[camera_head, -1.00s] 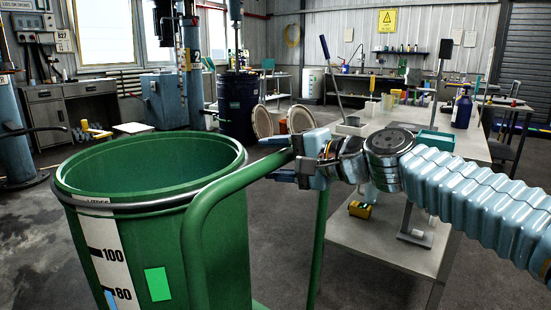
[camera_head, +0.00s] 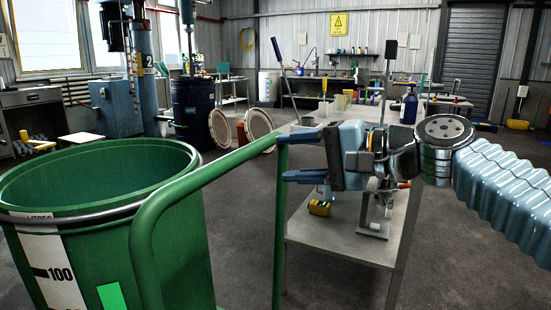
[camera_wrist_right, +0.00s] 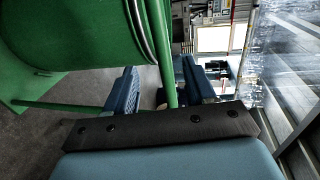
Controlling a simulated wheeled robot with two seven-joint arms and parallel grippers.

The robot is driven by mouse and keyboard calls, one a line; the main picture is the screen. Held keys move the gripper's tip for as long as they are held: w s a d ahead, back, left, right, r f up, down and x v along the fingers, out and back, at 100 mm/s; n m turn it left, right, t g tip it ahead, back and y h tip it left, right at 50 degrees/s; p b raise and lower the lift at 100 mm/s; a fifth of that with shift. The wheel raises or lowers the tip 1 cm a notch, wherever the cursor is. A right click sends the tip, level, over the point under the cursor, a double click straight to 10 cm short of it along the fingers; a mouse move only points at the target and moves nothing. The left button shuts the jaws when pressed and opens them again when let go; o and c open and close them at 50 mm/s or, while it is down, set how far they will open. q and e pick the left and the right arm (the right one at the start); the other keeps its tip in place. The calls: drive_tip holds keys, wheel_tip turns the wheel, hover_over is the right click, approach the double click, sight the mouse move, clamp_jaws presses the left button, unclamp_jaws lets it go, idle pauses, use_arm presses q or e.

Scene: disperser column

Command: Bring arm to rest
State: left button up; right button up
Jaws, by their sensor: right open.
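My right gripper (camera_head: 284,157) is open, with one blue finger above the other in the head view. Its fingertips are at the upright of a green handrail (camera_head: 280,220), just below the rail's top bend. In the right wrist view the open jaws (camera_wrist_right: 160,82) have the green upright (camera_wrist_right: 163,50) showing between the fingers, and nothing is held. Whether a finger touches the rail I cannot tell. My right arm reaches in from the right edge. My left gripper is out of view.
A large green drum (camera_head: 180,250) with a litre scale stands at left, beside the handrail. A grey workbench (camera_head: 340,242) with bottles and tools stands behind my right gripper. A dark blue drum (camera_head: 193,110) and round lids (camera_head: 259,130) are further back. Floor is clear at lower right.

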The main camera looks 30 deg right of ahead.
idle(0.5)
drive_tip(key=w+f+g+h, duration=0.1)
drive_tip(key=w+f+h, duration=0.1)
drive_tip(key=w+f, duration=0.6)
drive_tip(key=w+f+g+h, duration=0.1)
drive_tip(key=w+f+g, duration=0.15)
drive_tip(key=f, duration=0.85)
drive_tip(key=w+a+f+n+g+h, duration=0.1)
drive_tip(key=a+f, duration=0.1)
drive_tip(key=f, duration=0.9)
drive_tip(key=w+a+f+g+h, duration=0.1)
drive_tip(key=f+g, duration=0.1)
drive_tip(key=f, duration=0.9)
drive_tip(key=s+a+f+n+g, duration=0.1)
drive_tip(key=s+a+f, duration=0.15)
drive_tip(key=f, duration=0.35)
drive_tip(key=s+a+f+n+g+h+p, duration=0.1)
drive_tip(key=s+f+n, duration=0.1)
drive_tip(key=s+f, duration=0.35)
drive_tip(key=s+a+f+n+g, duration=0.1)
drive_tip(key=a+f, duration=0.1)
drive_tip(key=f, duration=0.6)
drive_tip(key=s+a+f+n+g, duration=0.1)
drive_tip(key=s+a+f, duration=0.1)
drive_tip(key=s+f, duration=0.2)
drive_tip(key=s+a+f+n+g, duration=0.1)
drive_tip(key=s+f, duration=0.3)
drive_tip(key=s, duration=0.4)
drive_tip(key=shift+s+a+n, duration=0.25)
drive_tip(key=shift+a+n, duration=0.55)
